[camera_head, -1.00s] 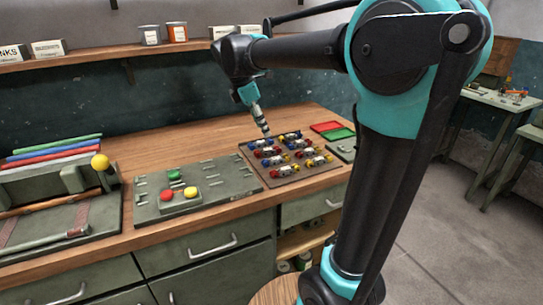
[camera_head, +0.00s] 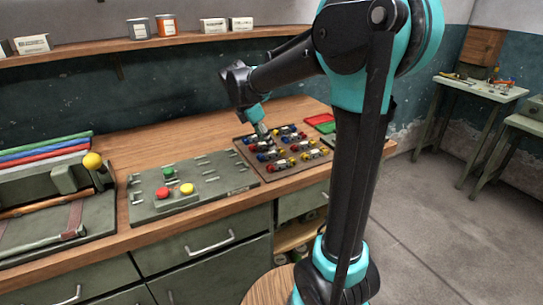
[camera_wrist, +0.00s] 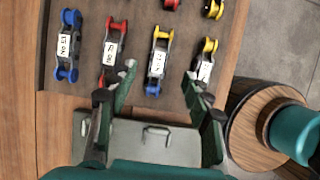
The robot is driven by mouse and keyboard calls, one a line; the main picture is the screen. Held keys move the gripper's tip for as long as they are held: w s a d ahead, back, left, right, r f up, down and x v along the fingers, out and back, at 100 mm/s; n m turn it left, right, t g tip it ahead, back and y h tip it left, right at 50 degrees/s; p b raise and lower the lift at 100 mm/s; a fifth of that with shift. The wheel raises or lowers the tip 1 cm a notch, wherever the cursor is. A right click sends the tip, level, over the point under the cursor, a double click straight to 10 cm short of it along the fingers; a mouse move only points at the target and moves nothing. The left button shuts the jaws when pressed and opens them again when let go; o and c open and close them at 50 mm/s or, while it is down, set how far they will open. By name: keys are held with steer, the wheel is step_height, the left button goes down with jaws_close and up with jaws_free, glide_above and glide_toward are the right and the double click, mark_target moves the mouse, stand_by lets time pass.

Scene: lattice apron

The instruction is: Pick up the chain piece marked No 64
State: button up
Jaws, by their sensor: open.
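Several chain pieces lie in rows on a dark brown board (camera_head: 268,182). In the wrist view there is a piece with blue ends (camera_wrist: 68,47), one with red ends (camera_wrist: 111,55), one with a yellow and a blue end (camera_wrist: 157,62), and one with yellow ends (camera_wrist: 206,60). Each bears a white label, upside down; the far left one seems to read No 13, and I cannot make out No 64 on any. My gripper (camera_wrist: 160,72) is open and empty, its fingers either side of the yellow-and-blue piece. In the head view my gripper (camera_head: 263,132) is over the board, partly hiding pieces.
Red and green trays (camera_head: 322,122) lie behind the board to the right. Left of it is a slotted panel (camera_head: 215,182) with red, green and yellow buttons. A vise-like fixture (camera_head: 60,190) stands farther left. The wooden bench (camera_head: 180,143) has clear room behind.

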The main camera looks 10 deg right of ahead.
mark_target(272, 155)
steer(key=x, duration=0.5)
steer(key=shift+w, duration=0.15)
jaws_close()
